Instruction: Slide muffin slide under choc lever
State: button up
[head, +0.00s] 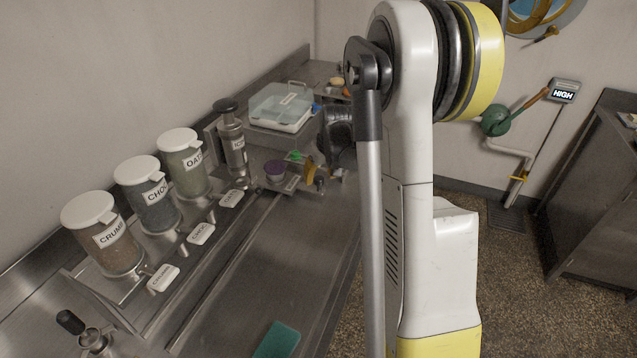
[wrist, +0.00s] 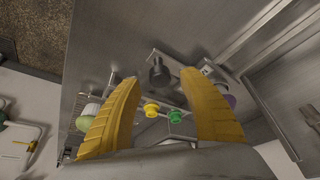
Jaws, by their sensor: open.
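The muffin slide (head: 291,184), a small labelled metal plate, sits at the far end of the counter rail in the head view. A purple muffin cup (head: 275,168) stands on it; the cup also shows in the wrist view (wrist: 231,101), partly behind a finger. The white choc lever (head: 201,233) projects below the choc dispenser (head: 151,200), nearer than the slide. My gripper (wrist: 160,79) is open, with its yellow fingers on either side of the view of a dark knob (wrist: 158,76). I cannot tell whether they touch it. In the head view, my arm hides part of the gripper.
The crumb (head: 113,247) and oat (head: 186,170) dispensers flank the choc one. A yellow button (wrist: 151,109) and a green button (wrist: 175,117) show between my fingers. A clear lidded box (head: 282,107) stands behind the slide. A green sponge (head: 278,340) lies on the open counter.

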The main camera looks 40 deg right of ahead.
jog(key=shift+x, duration=1.05)
jog(key=shift+c, duration=0.4)
grip_shut()
